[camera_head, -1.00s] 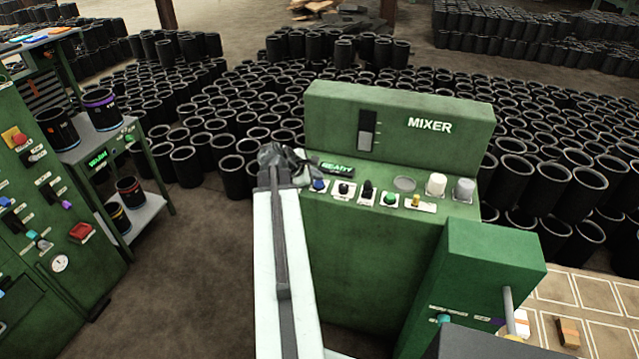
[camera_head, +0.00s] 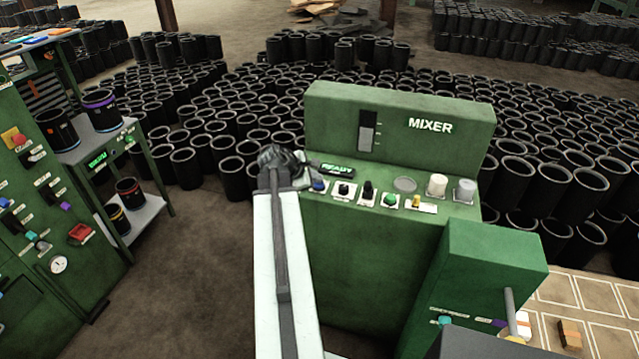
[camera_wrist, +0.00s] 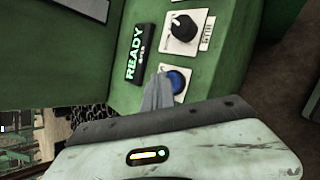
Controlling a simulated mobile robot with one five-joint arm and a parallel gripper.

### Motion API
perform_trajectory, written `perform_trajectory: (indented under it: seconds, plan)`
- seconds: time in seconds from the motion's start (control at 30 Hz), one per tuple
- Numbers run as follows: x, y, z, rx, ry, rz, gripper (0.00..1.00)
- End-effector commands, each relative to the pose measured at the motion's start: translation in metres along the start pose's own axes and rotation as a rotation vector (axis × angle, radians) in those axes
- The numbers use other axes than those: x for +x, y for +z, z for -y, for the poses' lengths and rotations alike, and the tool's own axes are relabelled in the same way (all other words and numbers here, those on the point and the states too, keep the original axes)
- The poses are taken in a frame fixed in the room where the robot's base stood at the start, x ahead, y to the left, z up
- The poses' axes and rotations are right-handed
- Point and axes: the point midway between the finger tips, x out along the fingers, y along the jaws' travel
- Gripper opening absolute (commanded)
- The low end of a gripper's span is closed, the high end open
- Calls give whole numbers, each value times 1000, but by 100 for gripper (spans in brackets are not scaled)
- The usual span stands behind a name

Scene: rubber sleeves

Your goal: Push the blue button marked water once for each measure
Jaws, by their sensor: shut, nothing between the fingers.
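The green mixer (camera_head: 400,120) stands in the middle of the head view. Its blue button (camera_head: 319,186) is at the left end of the control row, just right of my gripper (camera_head: 297,160). In the wrist view the blue button (camera_wrist: 176,80) sits on a white plate below the lit READY display (camera_wrist: 134,52). My gripper (camera_wrist: 156,94) is shut and empty, with its fingertips beside the button and overlapping its edge in the picture. I cannot tell whether they touch it. The button's label is hidden or too small to read.
A black knob (camera_head: 343,189), a dark switch (camera_head: 367,190), a green button (camera_head: 390,200) and a yellow toggle (camera_head: 416,201) continue the row rightward. A green box (camera_head: 480,275) is in front. Black sleeves (camera_head: 210,130) crowd the floor behind.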

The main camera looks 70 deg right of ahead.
Motion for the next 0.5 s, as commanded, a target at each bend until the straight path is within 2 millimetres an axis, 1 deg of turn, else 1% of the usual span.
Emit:
perform_trajectory:
  seconds: [0.3, 0.5]
  plan:
    - [-1, 1, 0, 1, -1, 0, 0]
    - [-8, 6, -6, 1, -1, 0, 0]
